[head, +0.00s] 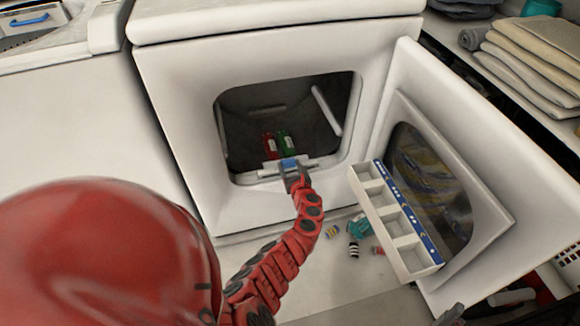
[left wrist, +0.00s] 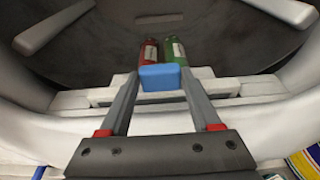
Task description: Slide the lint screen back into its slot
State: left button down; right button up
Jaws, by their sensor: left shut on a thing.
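The lint screen (head: 271,168) is pale with a blue grip (head: 289,163), at the lower lip of the dryer's open doorway. Its blue grip (left wrist: 160,78) also shows in the left wrist view, between my finger ends. My left gripper (head: 293,170) is shut on the blue grip. The slot (left wrist: 105,96) is in the pale sill under the doorway; how deep the screen sits in it is hard to tell. A grey tip at the lower right edge of the head view looks like part of my right gripper (head: 452,314); its jaws cannot be made out.
Red (head: 269,143) and green (head: 284,143) bottles lie inside the drum behind the sill. The dryer door (head: 480,190) stands open at right. A white divided box (head: 378,210) is in front of it. Several small items lie below. Folded cloths (head: 535,50) fill a shelf.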

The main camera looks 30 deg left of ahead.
pick_arm(q)
jog(key=shift+f+b, duration=1)
jog(key=shift+f, duration=0.25)
grip_release()
jog(key=shift+r, duration=0.1)
jog(key=p+v, duration=0.6)
jog(key=v, duration=1.1)
jog(key=shift+s+d+p, duration=0.15)
jog(key=shift+s+p, duration=0.05)
jog(key=shift+p, duration=0.1)
